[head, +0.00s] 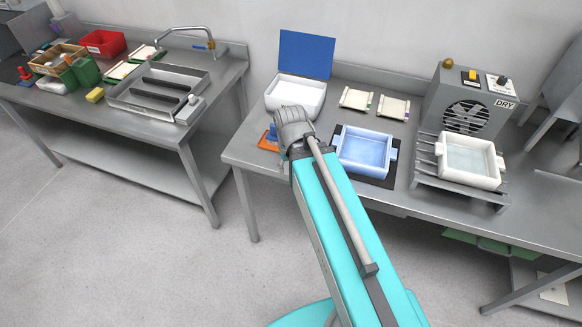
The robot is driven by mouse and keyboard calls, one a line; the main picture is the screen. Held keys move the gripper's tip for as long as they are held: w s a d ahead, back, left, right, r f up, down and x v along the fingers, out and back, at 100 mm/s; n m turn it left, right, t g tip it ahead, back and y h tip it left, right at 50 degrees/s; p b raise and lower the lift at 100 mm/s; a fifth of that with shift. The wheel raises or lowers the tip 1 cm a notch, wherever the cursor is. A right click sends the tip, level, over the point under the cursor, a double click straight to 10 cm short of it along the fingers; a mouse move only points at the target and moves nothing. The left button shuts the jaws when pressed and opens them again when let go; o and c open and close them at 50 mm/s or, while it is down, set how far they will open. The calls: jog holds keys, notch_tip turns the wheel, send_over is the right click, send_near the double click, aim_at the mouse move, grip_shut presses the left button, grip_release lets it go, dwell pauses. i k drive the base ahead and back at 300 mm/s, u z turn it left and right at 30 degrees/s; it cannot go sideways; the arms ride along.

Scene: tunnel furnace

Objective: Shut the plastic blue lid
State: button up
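The blue lid (305,54) stands open and nearly upright at the back edge of a white box (293,100), in the head view. The box sits on the right-hand steel table near the wall, and its inside looks white. My teal arm reaches up from the bottom of the view, and its grey joint is in front of the box's lower right part. My gripper cannot be made out; it seems hidden behind that joint. I cannot tell whether anything touches the lid or the box.
A blue tray (365,151) on a dark mat is right of my arm. Two pale plates (393,107) lie behind it. A white tray (468,161) sits on a rack before a fan unit marked DRY (463,104).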

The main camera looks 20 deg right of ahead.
aim_at(304, 53)
jog(key=u, duration=0.25)
jog(key=i, duration=0.85)
jog(key=z, duration=0.3)
